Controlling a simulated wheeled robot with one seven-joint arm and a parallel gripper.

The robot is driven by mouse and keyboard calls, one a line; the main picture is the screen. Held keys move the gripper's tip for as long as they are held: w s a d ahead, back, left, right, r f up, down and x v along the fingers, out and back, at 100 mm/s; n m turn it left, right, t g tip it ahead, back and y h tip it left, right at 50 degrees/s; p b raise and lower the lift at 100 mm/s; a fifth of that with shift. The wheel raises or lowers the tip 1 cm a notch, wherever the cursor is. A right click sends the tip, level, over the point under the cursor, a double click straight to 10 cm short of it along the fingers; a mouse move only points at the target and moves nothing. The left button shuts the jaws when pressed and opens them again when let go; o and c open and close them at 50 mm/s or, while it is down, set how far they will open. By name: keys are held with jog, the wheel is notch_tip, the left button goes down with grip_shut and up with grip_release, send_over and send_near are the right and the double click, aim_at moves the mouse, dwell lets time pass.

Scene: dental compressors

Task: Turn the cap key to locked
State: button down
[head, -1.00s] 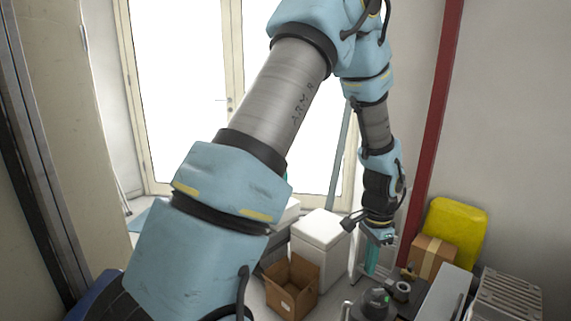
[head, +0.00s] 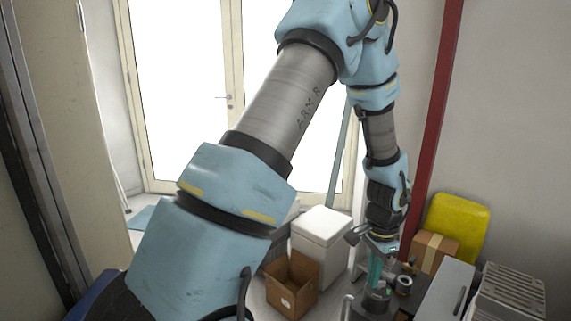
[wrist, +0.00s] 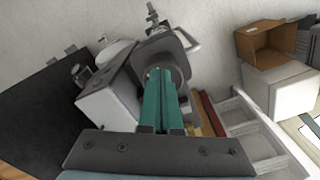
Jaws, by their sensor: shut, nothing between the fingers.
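My gripper (head: 377,281) hangs straight down with its teal fingers together and nothing between them. Its fingertips are at or just above a dark round cap-like part (head: 378,298) on the equipment at the lower right. In the wrist view the shut teal fingers (wrist: 160,75) reach toward a grey rounded housing (wrist: 178,58), and the tips overlap it. I cannot tell whether they touch it. The cap key cannot be made out clearly; the fingers cover that spot.
An open cardboard box (head: 292,290) and a white box (head: 321,240) stand left of the gripper. A yellow container (head: 458,225), a taped carton (head: 434,250) and a grey slotted unit (head: 512,290) stand to the right. A red post (head: 433,120) rises behind.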

jog(key=shift+f+b, duration=0.3)
jog(key=shift+f, duration=0.55)
jog(key=shift+w+d, duration=0.2)
jog(key=shift+d, duration=0.15)
dwell(0.3)
jog(key=shift+w+a+p, duration=0.15)
jog(key=shift+w+p, duration=0.25)
jog(key=shift+p, duration=0.3)
jog(key=shift+a, duration=0.1)
jog(key=shift+s+a+r, duration=0.1)
jog(key=shift+a+r, duration=0.05)
jog(key=shift+a, duration=0.15)
notch_tip(320, 180, up, 6)
jog(key=p, duration=0.4)
jog(key=shift+p, duration=0.35)
jog(key=shift+a, duration=0.1)
